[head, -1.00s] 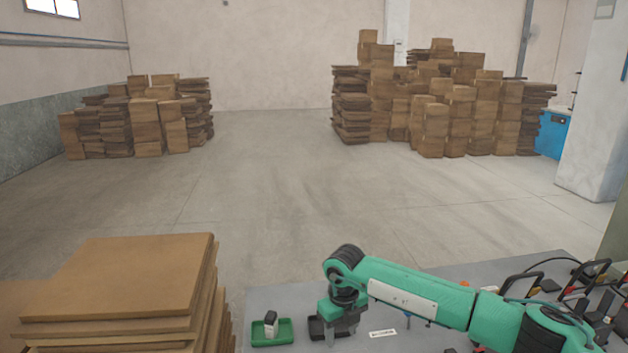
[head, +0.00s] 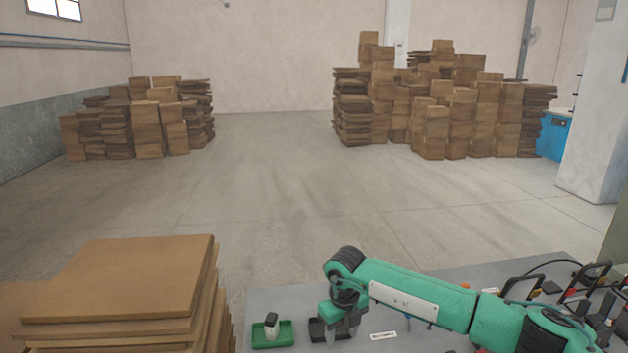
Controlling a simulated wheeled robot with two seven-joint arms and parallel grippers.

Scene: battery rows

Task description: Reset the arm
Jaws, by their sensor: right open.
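My right arm reaches in from the right over the grey table (head: 285,302), its green links bent down at the wrist. My right gripper (head: 342,334) points down over a black tray (head: 317,330) and hides part of it. Its jaws are open, and I see nothing held between them. A green tray (head: 287,334) stands just left of the black one. A small battery-like piece, white with a dark top (head: 271,325), stands upright in the green tray. My left gripper is not in view.
A white label (head: 383,335) lies right of the gripper. Tools and clamps with black handles (head: 598,272) crowd the table's right side. Stacked brown boards (head: 120,280) stand left of the table. Boxes (head: 435,115) are piled far back; the floor between is clear.

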